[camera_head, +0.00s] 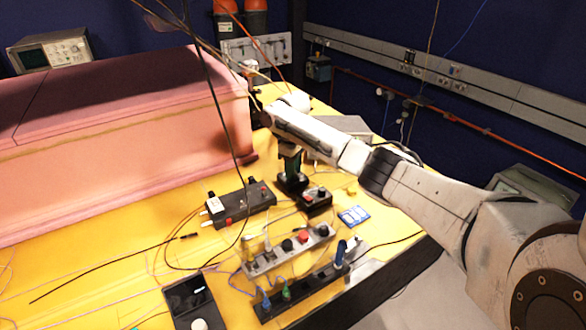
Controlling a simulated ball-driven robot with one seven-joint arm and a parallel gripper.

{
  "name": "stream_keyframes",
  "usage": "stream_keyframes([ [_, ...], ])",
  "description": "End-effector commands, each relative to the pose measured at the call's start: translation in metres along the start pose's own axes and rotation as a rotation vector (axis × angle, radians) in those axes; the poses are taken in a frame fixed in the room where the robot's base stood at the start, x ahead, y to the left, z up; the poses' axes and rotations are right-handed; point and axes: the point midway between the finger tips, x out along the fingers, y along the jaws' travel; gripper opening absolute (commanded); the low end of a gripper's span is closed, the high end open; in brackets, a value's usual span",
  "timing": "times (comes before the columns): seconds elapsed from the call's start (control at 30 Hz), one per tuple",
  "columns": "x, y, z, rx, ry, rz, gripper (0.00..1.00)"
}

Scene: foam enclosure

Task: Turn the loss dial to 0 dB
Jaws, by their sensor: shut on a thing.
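My gripper (290,163) points down at the back of the yellow table, its dark fingers low over a small black box (291,186). It is shut on what appears to be the loss dial on top of this box. The fingers cover the dial, so its pointer and any dB marks cannot be read. A second black box (315,202) with a red button and a dark knob sits just in front, close to the first.
A black control unit (240,204), a grey knob box (290,250), a strip with plugs (310,285) and blue cards (354,215) lie nearby. Pink foam (120,150) rises at left. Loose cables cross the yellow table (110,265). Bare tabletop shows at front left.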

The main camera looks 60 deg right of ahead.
Motion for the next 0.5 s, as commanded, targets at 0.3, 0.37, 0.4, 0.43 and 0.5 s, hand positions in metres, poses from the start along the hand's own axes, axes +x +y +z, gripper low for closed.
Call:
stream_keyframes([
  [0.3, -0.0003, -0.0004, -0.0002, -0.020, 0.001, -0.001, 0.00],
  [0.37, -0.0003, -0.0005, -0.0003, -0.035, 0.001, -0.002, 0.00],
  [0.4, -0.0003, -0.0005, -0.0004, -0.050, 0.001, -0.001, 0.00],
  [0.43, -0.0003, -0.0006, -0.0005, -0.063, 0.001, -0.001, 0.00],
  [0.5, -0.0005, -0.0009, -0.0009, -0.100, 0.002, -0.002, 0.00],
])
